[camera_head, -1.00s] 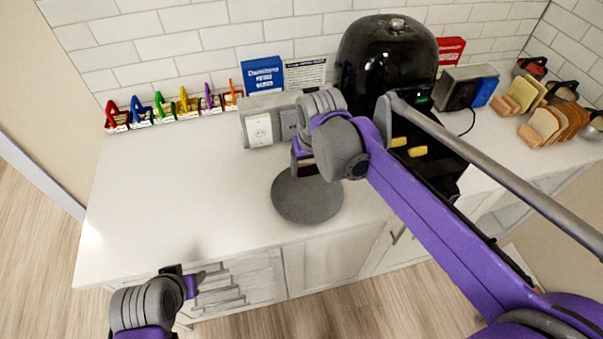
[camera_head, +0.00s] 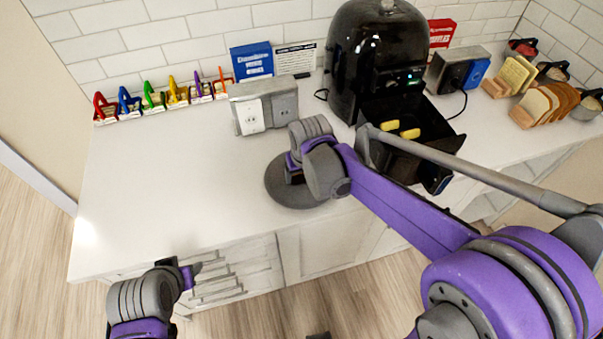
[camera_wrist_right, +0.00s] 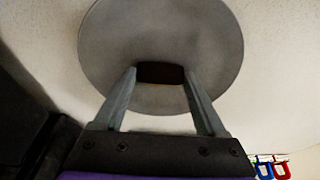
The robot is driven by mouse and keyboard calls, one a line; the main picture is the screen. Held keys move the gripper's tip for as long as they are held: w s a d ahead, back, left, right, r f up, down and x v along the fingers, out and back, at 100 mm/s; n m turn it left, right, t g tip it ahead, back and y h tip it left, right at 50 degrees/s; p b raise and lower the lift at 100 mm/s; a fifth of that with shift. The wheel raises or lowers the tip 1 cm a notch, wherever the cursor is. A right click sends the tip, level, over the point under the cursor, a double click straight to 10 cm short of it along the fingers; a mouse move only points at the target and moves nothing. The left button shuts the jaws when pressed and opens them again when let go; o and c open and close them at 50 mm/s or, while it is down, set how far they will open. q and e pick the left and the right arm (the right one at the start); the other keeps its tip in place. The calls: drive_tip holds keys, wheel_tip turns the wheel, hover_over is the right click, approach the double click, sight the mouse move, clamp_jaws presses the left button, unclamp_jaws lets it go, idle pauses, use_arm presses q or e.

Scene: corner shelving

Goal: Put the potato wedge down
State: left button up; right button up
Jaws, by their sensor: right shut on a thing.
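My right gripper (camera_head: 292,175) is over the round grey disc (camera_head: 290,197) on the counter. Two yellow wedges (camera_head: 400,128) lie in the open drawer (camera_head: 437,122) of the black air fryer (camera_head: 375,60). My left gripper (camera_head: 188,270) is at the counter's front edge, its fingers unclear.
A grey socket box (camera_head: 265,108) stands behind the disc. Several coloured clips (camera_head: 160,98) line the wall at the left. The counter (camera_head: 170,190) left of the disc is clear.

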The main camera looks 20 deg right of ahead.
drive_tip(key=shift+f, duration=0.15)
drive_tip(key=o, duration=1.2)
drive_tip(key=shift+o, duration=0.2)
drive_tip(key=shift+r, duration=0.2)
drive_tip(key=v, duration=1.1)
use_arm(q)
drive_tip(key=shift+w+r+p, duration=0.35)
drive_tip(key=shift+r+p, duration=0.1)
drive_tip(key=shift+r, duration=0.25)
use_arm(e)
drive_tip(key=s+d+f+t, duration=0.1)
drive_tip(key=s+d+f, duration=0.1)
drive_tip(key=s+f, duration=0.2)
drive_tip(key=s+d+f+t, duration=0.1)
drive_tip(key=s+d+f, duration=0.2)
drive_tip(key=s, duration=0.8)
drive_tip(key=shift+f+t, duration=0.3)
drive_tip(key=shift+f, duration=0.1)
